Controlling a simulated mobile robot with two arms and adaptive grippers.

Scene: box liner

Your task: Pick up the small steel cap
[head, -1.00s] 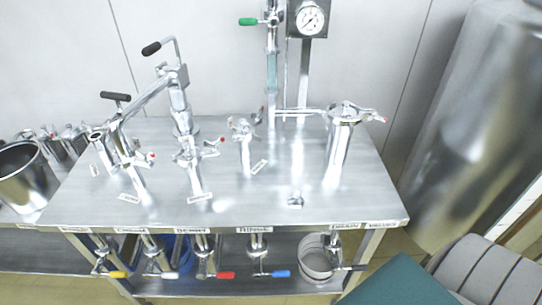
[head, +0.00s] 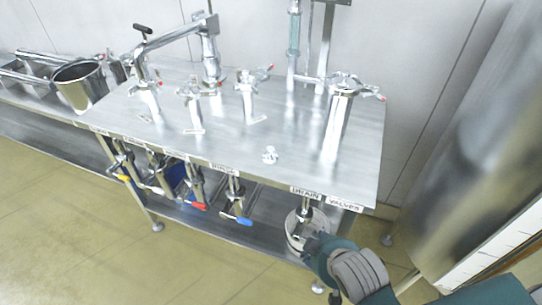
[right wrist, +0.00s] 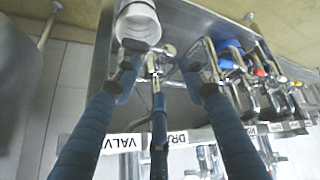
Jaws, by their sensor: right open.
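The small steel cap (head: 270,155) sits on the steel table top (head: 232,141), near its front edge, in the head view. I cannot pick it out in the right wrist view. My right gripper (head: 316,248) is below table level at the lower right, in front of the lower shelf and apart from the cap. My left gripper is not in view.
A white bucket (head: 295,236) stands on the lower shelf beside my right gripper. Valves with coloured handles hang under the front edge. A tall steel cylinder (head: 339,130) stands right of the cap, and pipe posts stand behind it. The floor in front is clear.

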